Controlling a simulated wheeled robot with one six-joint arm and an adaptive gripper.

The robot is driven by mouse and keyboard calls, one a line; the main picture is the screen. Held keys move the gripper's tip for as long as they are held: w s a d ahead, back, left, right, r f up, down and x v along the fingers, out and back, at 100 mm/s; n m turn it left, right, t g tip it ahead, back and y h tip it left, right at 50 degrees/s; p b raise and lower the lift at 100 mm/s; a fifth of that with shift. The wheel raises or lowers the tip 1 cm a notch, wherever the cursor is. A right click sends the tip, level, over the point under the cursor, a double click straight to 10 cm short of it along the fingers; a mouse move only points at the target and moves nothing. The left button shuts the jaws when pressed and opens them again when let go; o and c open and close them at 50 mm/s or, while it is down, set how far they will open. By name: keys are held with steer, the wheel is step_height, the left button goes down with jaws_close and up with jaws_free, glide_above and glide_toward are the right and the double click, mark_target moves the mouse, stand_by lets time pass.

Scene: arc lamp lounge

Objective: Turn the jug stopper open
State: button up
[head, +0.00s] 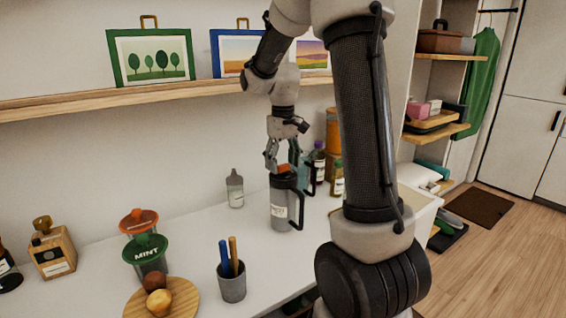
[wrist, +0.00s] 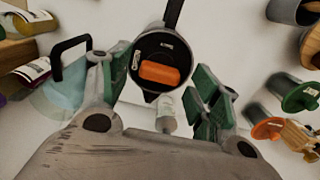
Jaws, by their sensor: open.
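The grey jug (head: 281,212) stands upright on the white counter, its black handle turned toward the right front. Its orange stopper (head: 284,169) sits on top; in the wrist view the stopper (wrist: 160,73) is an orange bar lying across the round black lid (wrist: 160,50). My gripper (head: 286,160) points down over the jug's top. In the wrist view its green-padded fingers (wrist: 160,82) are spread on either side of the lid, with the stopper between them. The gripper is open, and I cannot tell whether a finger touches the jug.
A pale blue container with a black handle (wrist: 72,52) is close beside the left finger. Bottles (head: 318,160) stand behind to the right, a grey squeeze bottle (head: 235,190) to the left. A pen cup (head: 232,287) and round board (head: 181,305) are nearer; the shelf (head: 150,95) runs behind.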

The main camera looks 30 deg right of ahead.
mark_target(283, 165)
step_height(283, 165, up, 12)
stand_by(0.4)
steer(key=shift+f, duration=0.1)
steer(key=s+a+f+t, duration=0.1)
steer(key=s+a+t, duration=0.1)
steer(key=s, duration=1)
steer(key=s+a+f+t, duration=0.2)
steer(key=s+a, duration=0.1)
steer(key=s, duration=0.8)
steer(key=shift+s+a+m, duration=0.2)
steer(key=shift+s+m, duration=0.1)
steer(key=shift+s, duration=0.1)
